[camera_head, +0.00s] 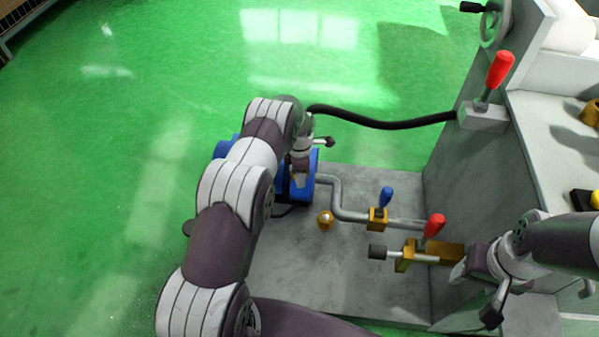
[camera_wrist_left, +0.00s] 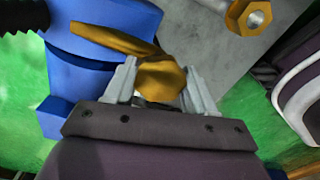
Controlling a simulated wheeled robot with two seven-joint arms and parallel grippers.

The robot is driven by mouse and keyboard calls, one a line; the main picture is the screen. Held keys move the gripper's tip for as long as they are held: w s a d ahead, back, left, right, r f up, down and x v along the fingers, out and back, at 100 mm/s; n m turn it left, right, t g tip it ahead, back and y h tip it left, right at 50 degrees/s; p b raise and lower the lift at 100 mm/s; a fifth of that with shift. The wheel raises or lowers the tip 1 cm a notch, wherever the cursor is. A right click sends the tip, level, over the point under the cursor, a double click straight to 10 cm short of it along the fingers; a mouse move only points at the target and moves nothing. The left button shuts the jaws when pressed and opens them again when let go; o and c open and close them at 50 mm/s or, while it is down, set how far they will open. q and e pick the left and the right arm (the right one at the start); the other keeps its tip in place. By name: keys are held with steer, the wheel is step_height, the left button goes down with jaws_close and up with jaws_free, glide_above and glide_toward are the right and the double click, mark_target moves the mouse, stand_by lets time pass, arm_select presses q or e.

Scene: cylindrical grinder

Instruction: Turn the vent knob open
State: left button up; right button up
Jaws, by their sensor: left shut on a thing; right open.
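A brass-coloured knob (camera_wrist_left: 160,80) with a rounded, faceted head and a flat, wing-like arm sits at the blue pump body (camera_wrist_left: 85,75) in the left wrist view. It looks to be the vent knob. My left gripper (camera_wrist_left: 160,85) is shut on it, with one finger on each side of the head. In the head view my left gripper (camera_head: 300,168) is over the blue pump body (camera_head: 284,188), and the knob is hidden there. My right gripper (camera_head: 478,283) is open at the lower right, beside the brass valve with the red handle (camera_head: 434,226).
A separate brass hex fitting (camera_head: 325,219) stands on the grey base plate (camera_head: 290,265). A grey pipe runs to a brass valve with a blue handle (camera_head: 386,197). A black hose (camera_head: 385,124) runs to the machine's side. Green floor lies open at left.

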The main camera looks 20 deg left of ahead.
arm_select(q)
steer(key=shift+d, duration=0.1)
steer(key=o, duration=1)
steer(key=shift+o, duration=0.2)
step_height(320, 180, up, 13)
steer(key=p, duration=0.5)
steer(key=shift+f, duration=0.15)
